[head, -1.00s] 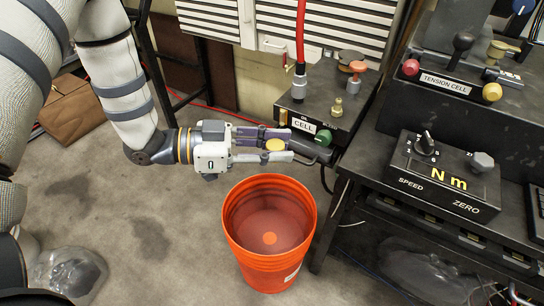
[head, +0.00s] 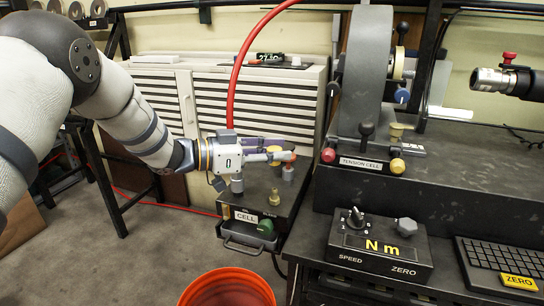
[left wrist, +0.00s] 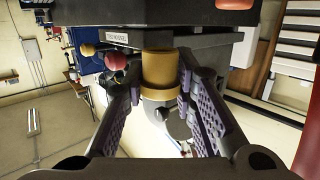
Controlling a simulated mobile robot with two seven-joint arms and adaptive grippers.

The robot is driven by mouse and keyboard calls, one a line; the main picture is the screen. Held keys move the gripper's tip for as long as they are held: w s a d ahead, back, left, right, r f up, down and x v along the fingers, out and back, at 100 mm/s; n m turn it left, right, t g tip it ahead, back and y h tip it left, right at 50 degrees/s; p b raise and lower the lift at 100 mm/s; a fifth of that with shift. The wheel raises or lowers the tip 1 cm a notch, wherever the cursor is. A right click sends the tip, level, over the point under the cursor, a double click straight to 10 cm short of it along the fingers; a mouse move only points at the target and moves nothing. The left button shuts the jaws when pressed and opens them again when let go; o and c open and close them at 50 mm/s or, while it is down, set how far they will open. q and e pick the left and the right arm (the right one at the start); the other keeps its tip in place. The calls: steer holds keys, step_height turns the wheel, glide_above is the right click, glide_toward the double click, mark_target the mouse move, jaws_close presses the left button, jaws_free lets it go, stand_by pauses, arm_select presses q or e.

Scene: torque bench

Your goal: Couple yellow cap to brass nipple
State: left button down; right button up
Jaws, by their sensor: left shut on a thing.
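The yellow cap (head: 274,149) is between the fingertips of my left gripper (head: 272,154), which is shut on it. In the left wrist view the cap (left wrist: 158,72) shows as a yellow cylinder with a wider rim between the purple pads. The brass nipple (head: 274,196) stands upright on top of the dark CELL box (head: 255,200), below my fingertips in the picture and apart from the cap. I cannot make out the nipple in the left wrist view. My right gripper is not in view.
An orange-topped grey post (head: 288,172) stands close beside my fingertips. A grey fitting (head: 237,184) stands on the box under my gripper. A red hose (head: 236,80) rises behind. The dark bench (head: 450,185) is right; an orange bucket (head: 228,290) is on the floor.

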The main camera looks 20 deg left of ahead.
mark_target(275, 189)
arm_select(q)
steer(key=shift+r, duration=0.3)
step_height(275, 189, down, 6)
steer(key=shift+f+b, duration=0.15)
steer(key=shift+b, duration=0.4)
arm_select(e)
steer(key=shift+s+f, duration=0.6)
arm_select(q)
steer(key=shift+f, duration=0.15)
steer(key=shift+f, duration=0.45)
steer(key=shift+f, duration=0.1)
steer(key=shift+f, duration=0.5)
steer(key=shift+f, duration=0.55)
stand_by(0.6)
stand_by(0.7)
